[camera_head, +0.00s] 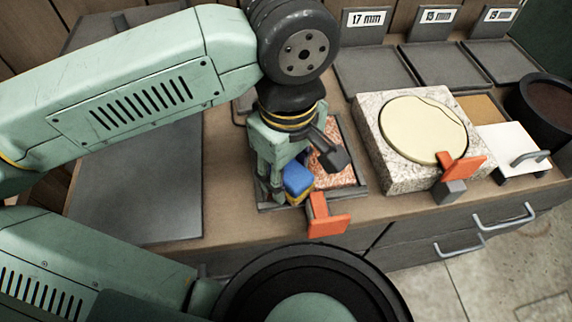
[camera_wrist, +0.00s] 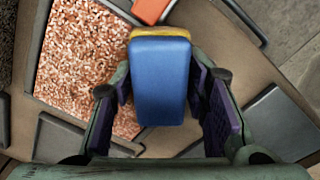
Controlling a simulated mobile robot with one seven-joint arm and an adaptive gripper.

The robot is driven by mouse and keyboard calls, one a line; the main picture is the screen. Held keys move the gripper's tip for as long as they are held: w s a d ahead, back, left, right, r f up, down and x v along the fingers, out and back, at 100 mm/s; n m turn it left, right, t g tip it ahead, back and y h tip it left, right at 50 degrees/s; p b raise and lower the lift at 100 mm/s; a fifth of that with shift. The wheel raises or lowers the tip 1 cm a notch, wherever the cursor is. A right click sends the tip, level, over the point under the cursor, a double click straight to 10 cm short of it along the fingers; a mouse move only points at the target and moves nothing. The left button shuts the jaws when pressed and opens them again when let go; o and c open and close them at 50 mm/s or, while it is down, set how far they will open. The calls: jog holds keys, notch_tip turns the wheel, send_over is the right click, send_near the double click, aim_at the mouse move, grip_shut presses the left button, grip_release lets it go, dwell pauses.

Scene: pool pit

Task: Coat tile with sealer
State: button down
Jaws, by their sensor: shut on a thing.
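My gripper (camera_head: 283,182) is shut on a blue block with a yellow underside, which looks like a sponge (camera_head: 298,179). In the wrist view the sponge (camera_wrist: 160,80) sits between the two fingers. A reddish speckled tile (camera_head: 338,161) lies in a dark-framed holder (camera_head: 361,187) on the counter. The sponge is at the tile's near left part in the head view; I cannot tell if it touches. My gripper and wrist hide part of the tile, which shows in the wrist view (camera_wrist: 82,62). No container is clearly marked as sealer.
An orange clamp (camera_head: 327,222) stands at the holder's near edge. To the right are a speckled stone block (camera_head: 376,103) with a cream disc (camera_head: 421,128), another orange clamp (camera_head: 462,166), a white trowel-like plate (camera_head: 507,148) and a dark bucket (camera_head: 545,105). Grey slabs (camera_head: 375,72) line the back.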

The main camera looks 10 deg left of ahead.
aim_at(307, 168)
jog(key=shift+s+d+f, duration=0.2)
jog(key=shift+s+d, duration=0.15)
jog(key=shift+s, duration=0.25)
jog(key=shift+w+d+b, duration=0.2)
jog(key=shift+d, duration=0.35)
jog(key=shift+w+d+b, duration=0.15)
jog(key=shift+d+b, duration=0.05)
jog(key=shift+d, duration=0.35)
jog(key=shift+w+a+b, duration=0.1)
jog(key=shift+w+b, duration=0.45)
jog(key=shift+w, duration=0.5)
jog(key=shift+w+a+r, duration=0.15)
jog(key=shift+w+a, duration=0.35)
jog(key=shift+w, duration=0.3)
jog(key=shift+w+a+b, duration=0.4)
jog(key=shift+w+b, duration=0.05)
jog(key=shift+w, duration=0.35)
jog(key=shift+w+a+b, duration=0.35)
jog(key=shift+w+b, duration=0.1)
jog(key=shift+w, duration=0.35)
jog(key=shift+w+a+b, duration=0.15)
jog(key=shift+w+a, duration=0.3)
jog(key=shift+w, duration=0.65)
jog(key=shift+w+a+b, duration=0.2)
jog(key=shift+w+a, duration=0.25)
jog(key=shift+w, duration=0.7)
jog(key=shift+w+a+b, duration=0.15)
jog(key=shift+w+a, duration=0.3)
jog(key=shift+w, duration=0.65)
